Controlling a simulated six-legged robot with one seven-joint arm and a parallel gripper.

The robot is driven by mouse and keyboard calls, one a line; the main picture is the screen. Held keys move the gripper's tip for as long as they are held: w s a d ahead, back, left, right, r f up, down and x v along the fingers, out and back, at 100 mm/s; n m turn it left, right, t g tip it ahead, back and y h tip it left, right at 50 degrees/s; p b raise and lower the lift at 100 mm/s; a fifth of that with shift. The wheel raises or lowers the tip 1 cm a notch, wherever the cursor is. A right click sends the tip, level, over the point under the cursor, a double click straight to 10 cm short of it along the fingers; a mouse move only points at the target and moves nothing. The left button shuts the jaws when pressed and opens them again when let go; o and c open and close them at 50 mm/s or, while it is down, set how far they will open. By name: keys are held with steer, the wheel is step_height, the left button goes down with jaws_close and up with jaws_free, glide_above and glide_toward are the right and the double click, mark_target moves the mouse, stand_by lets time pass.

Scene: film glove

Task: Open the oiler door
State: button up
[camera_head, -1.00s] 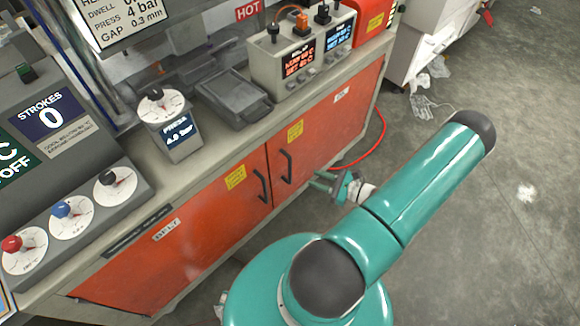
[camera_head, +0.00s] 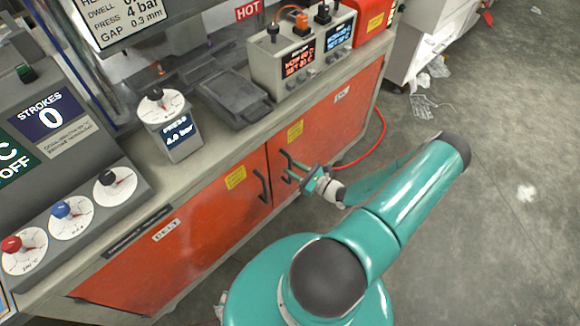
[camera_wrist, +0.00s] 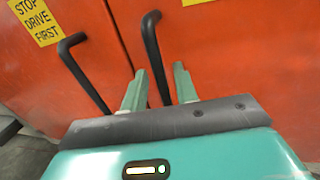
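The orange cabinet front has two doors. The left door (camera_head: 200,240) carries a label reading BELT. The right door (camera_head: 325,125) has a small label too small to read; I take it as the oiler door. Its black bar handle (camera_head: 284,164) stands beside the left door's handle (camera_head: 262,186). My gripper (camera_head: 291,171) is at the right door's handle. In the wrist view the gripper (camera_wrist: 159,78) is open, and the right handle (camera_wrist: 153,50) shows between its fingers in the picture. I cannot tell whether they touch. The left handle (camera_wrist: 82,72) lies left of the fingers. Both doors look shut.
The bench top above holds a pressure dial unit (camera_head: 172,125), a grey tray (camera_head: 232,98) and a two-display controller (camera_head: 300,58). A red hose (camera_head: 380,135) curves at the cabinet's right end. The grey floor (camera_head: 510,180) at right is mostly clear.

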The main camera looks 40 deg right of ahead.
steer(key=shift+x, duration=0.9)
jaws_close()
steer(key=shift+s, duration=0.1)
